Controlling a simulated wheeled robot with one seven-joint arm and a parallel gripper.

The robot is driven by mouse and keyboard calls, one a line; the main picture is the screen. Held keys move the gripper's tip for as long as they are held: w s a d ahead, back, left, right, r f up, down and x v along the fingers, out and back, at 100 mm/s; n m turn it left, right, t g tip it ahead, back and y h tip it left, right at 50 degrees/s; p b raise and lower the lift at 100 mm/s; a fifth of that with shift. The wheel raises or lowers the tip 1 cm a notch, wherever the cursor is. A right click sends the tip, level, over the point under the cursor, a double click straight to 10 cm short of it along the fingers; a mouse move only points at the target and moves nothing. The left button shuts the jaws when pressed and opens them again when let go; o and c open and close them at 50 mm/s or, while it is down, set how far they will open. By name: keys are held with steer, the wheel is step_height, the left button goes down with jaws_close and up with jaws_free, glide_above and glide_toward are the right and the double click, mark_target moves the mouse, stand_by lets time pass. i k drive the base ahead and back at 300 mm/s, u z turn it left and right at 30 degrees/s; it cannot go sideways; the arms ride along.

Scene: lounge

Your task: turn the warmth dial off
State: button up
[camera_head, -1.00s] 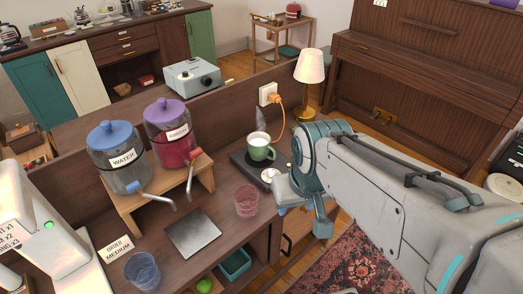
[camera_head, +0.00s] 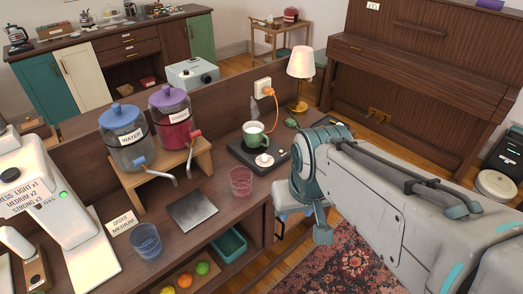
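A white round dial (camera_head: 264,160) sits on top of a flat black mug warmer (camera_head: 243,157) on the wooden counter. I take it for the warmth dial; its setting is too small to read. A green mug (camera_head: 254,134) with a pale drink stands on the warmer behind the dial, with faint steam above it. My gripper (camera_head: 287,198) is to the right of and nearer than the warmer, apart from the dial in the picture. My wrist hides most of its fingers, so I cannot see whether they are open.
An orange cable runs from the wall outlet (camera_head: 263,87) down behind the warmer. A pink glass (camera_head: 241,181) stands in front of the warmer. A lit lamp (camera_head: 300,65) stands behind it. Two drink dispensers (camera_head: 124,138) on a wooden stand are to the left.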

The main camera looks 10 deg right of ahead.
mark_target(265, 158)
steer(key=k, duration=0.15)
steer(key=z, duration=1.1)
steer(key=i, duration=0.75)
steer(key=u, duration=2.05)
